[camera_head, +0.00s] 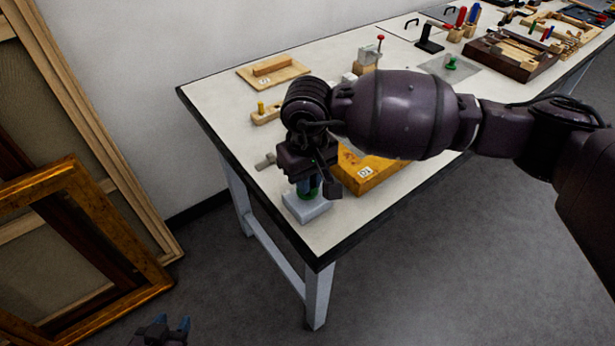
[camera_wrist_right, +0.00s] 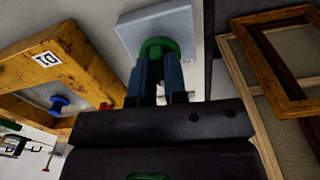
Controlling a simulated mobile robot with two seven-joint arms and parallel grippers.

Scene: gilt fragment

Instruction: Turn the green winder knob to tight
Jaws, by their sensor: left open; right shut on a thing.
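The green winder knob (camera_wrist_right: 158,47) stands on a pale grey block (camera_wrist_right: 155,24) at the near left corner of the table. In the head view the block (camera_head: 305,207) shows, and the knob (camera_head: 308,194) is mostly hidden by my right gripper (camera_head: 310,185). In the right wrist view my right gripper (camera_wrist_right: 160,75) has its two blue fingers on either side of the knob, shut on it. Any tight mark on the block cannot be made out. My left gripper (camera_head: 165,325) is low at the bottom edge, open, empty and away from the table.
A wooden box marked D1 (camera_head: 368,172) stands right of the block, partly behind my right arm. A wooden board (camera_head: 273,70) and small fixtures lie farther back. Gilt frames (camera_head: 75,190) lean at the left. The table's front edge is close to the block.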

